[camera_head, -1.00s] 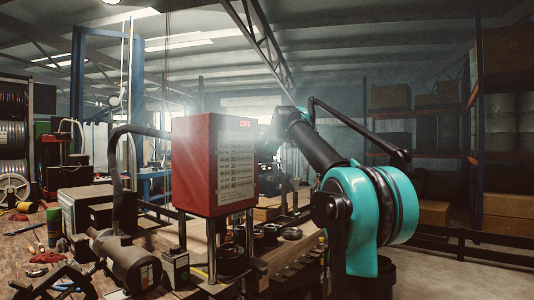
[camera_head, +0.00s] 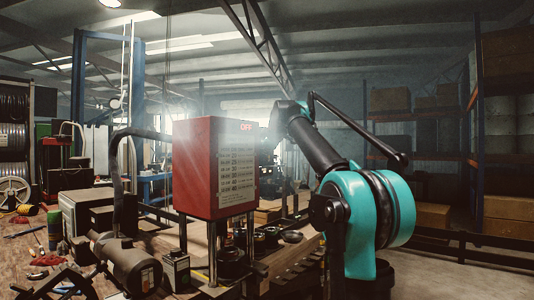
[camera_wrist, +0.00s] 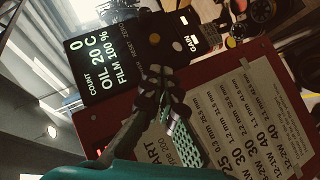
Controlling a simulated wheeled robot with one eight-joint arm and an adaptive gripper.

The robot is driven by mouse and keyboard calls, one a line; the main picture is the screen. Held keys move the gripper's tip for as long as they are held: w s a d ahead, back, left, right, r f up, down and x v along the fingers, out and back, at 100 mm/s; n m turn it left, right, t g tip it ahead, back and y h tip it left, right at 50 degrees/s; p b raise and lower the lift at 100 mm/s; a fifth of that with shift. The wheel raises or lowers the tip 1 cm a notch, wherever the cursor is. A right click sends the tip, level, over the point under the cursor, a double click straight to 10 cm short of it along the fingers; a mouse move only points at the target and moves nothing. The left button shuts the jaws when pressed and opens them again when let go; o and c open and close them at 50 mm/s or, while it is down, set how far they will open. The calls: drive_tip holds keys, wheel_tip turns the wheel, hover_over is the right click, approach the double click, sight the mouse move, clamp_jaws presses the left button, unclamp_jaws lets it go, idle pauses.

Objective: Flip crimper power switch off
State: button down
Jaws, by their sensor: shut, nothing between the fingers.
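In the wrist view, the red housing (camera_wrist: 45,150) carries a chart (camera_wrist: 230,125) and a black panel. Its lit display (camera_wrist: 92,62) reads count 0, oil 20 C, film 100 %. Round buttons (camera_wrist: 178,45) sit beside the display. My gripper (camera_wrist: 160,80) is shut and empty, with its fingertips over the panel's lower edge near the buttons. Contact cannot be told. I cannot make out the power switch.
A wooden bench (camera_head: 285,262) carries black dies and posts below the box. A grey motor (camera_head: 130,265) and a small black box (camera_head: 176,268) stand at left. Shelves with cartons (camera_head: 390,99) stand at the back right.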

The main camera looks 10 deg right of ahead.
drive_tip(key=a+f+v, duration=0.1)
drive_tip(key=v, duration=1)
drive_tip(key=shift+s, duration=0.7)
drive_tip(key=shift+d+f, duration=0.15)
drive_tip(key=shift+f, duration=0.1)
drive_tip(key=s+d+f+m+g, duration=0.1)
drive_tip(key=s+f+m+g, duration=0.2)
drive_tip(key=f, duration=1.5)
drive_tip(key=s+d+f+m+g, duration=0.15)
drive_tip(key=s+f+m, duration=0.35)
drive_tip(key=f, duration=1.2)
drive_tip(key=s+d+f+m+g+h, duration=0.1)
drive_tip(key=s+f+m+g, duration=0.4)
drive_tip(key=s+f, duration=2.3)
wheel_tip(320, 180, down, 3)
drive_tip(key=shift+s+d+r+m, duration=0.1)
drive_tip(key=shift+s+d+m, duration=0.25)
drive_tip(key=shift+d, duration=0.2)
